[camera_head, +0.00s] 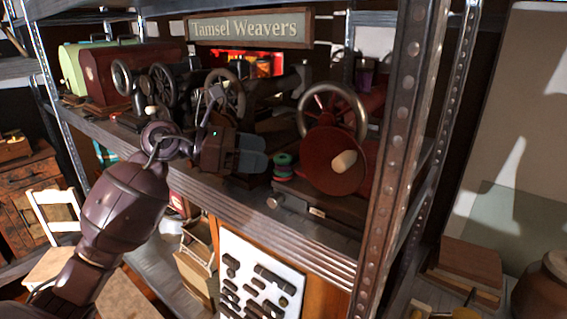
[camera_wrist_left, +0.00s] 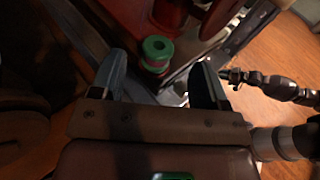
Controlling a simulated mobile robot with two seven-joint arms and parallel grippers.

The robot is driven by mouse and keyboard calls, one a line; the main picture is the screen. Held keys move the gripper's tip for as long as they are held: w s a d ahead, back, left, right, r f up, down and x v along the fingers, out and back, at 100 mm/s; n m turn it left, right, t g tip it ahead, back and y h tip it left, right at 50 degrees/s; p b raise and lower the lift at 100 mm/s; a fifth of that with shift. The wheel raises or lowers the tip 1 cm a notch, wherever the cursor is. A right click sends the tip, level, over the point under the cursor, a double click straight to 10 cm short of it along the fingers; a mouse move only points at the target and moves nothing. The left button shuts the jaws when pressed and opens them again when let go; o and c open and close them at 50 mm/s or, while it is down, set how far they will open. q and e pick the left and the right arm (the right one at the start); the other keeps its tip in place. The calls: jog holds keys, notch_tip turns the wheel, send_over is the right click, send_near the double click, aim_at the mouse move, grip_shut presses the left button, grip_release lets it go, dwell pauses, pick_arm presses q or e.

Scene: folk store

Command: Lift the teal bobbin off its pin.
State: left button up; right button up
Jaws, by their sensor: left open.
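The teal bobbin (camera_head: 285,159) sits on the shelf at the left of the dark red sewing machine. A red band and a lower green band show beneath its top; I cannot tell whether these are separate pieces. In the left wrist view the bobbin (camera_wrist_left: 158,46) shows its round top with a dark centre, just beyond the fingertips and between their lines. The pin is not clearly visible. My left gripper (camera_head: 256,152) is open and empty, with its blue-grey fingers just left of the bobbin; they also show in the left wrist view (camera_wrist_left: 158,68). My right gripper is not in view.
The red sewing machine (camera_head: 345,160) with its handwheel stands close on the right of the bobbin. Dark machines (camera_head: 180,85) crowd the shelf behind my gripper. A metal shelf post (camera_head: 395,150) rises further right. The shelf's front edge (camera_head: 300,236) runs below.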

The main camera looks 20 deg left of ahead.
aim_at(278, 157)
pick_arm(q)
jog(key=shift+w+d+f, duration=0.1)
jog(key=shift+w+d, duration=0.15)
jog(key=shift+d, duration=0.1)
jog(key=p+x, duration=0.1)
jog(key=x, duration=0.3)
jog(key=shift+w+d+f, duration=0.1)
jog(key=shift+d+f, duration=0.1)
jog(key=shift+d, duration=0.15)
